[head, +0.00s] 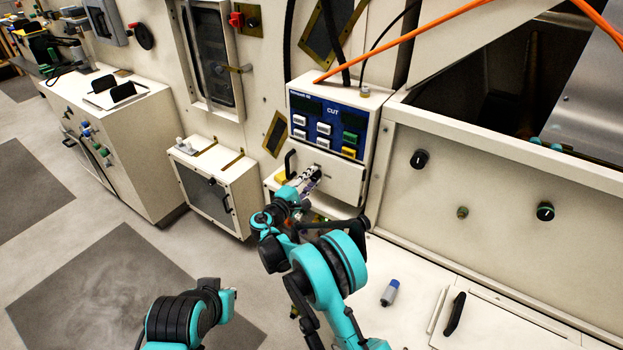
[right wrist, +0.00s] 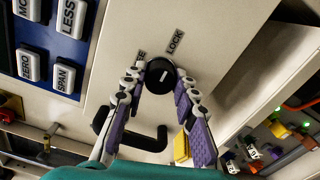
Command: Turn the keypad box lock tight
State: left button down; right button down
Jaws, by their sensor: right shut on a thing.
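The keypad box (head: 366,115) is a cream box with a blue button panel, mounted at the middle of the machine row. Its lock is a round black knob (right wrist: 162,76) with a white mark, below the panel. The mark points roughly up in the right wrist view, towards the word LOCK (right wrist: 174,42). Another label left of the knob is mostly hidden. My right gripper (head: 312,175) has its two purple-padded fingers around the knob, one on each side, and is shut on it in the right wrist view (right wrist: 161,82).
A black handle (right wrist: 150,141) sits just below the knob, near the fingers. A yellow block (right wrist: 181,148) is beside it. A blue-and-grey cylinder (head: 390,292) lies on the cream surface at lower right. An orange cable (head: 400,38) crosses above the box.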

dwell(0.5)
jog(key=c, duration=1.2)
grip_release()
jog(key=v, duration=0.7)
jog(key=shift+s+a, duration=0.1)
jog(key=shift+s, duration=0.15)
